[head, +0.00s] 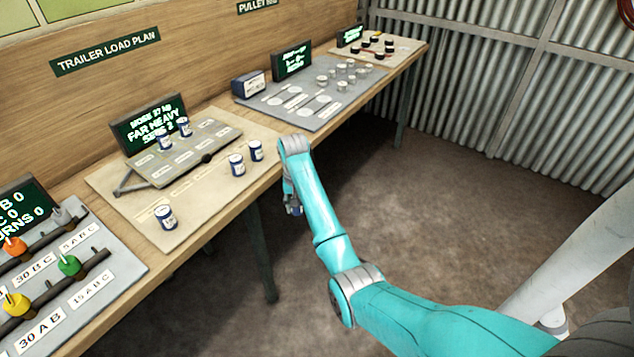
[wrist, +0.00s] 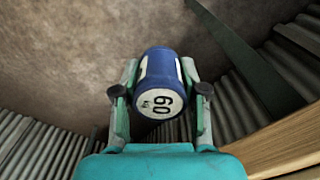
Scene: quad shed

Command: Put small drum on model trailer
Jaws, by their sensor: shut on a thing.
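My gripper (wrist: 160,92) is shut on a small blue drum (wrist: 162,65) with a white end marked 60, seen in the wrist view. In the head view the held drum (head: 295,210) shows in part below my wrist, off the front edge of the bench. The model trailer (head: 190,160) is a grey flat bed with labelled spots on the bench, left of my gripper. Two small drums stand on its far side, one (head: 184,126) and another (head: 164,141). Two more drums (head: 237,165) (head: 256,151) stand right of the trailer, and one (head: 166,217) stands in front of it.
A dark screen (head: 148,122) stands behind the trailer. A board with coloured knobs (head: 70,265) lies at the left. A grey board with weights (head: 320,95) and a blue box (head: 248,84) lie further right. Open floor lies in front of the bench.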

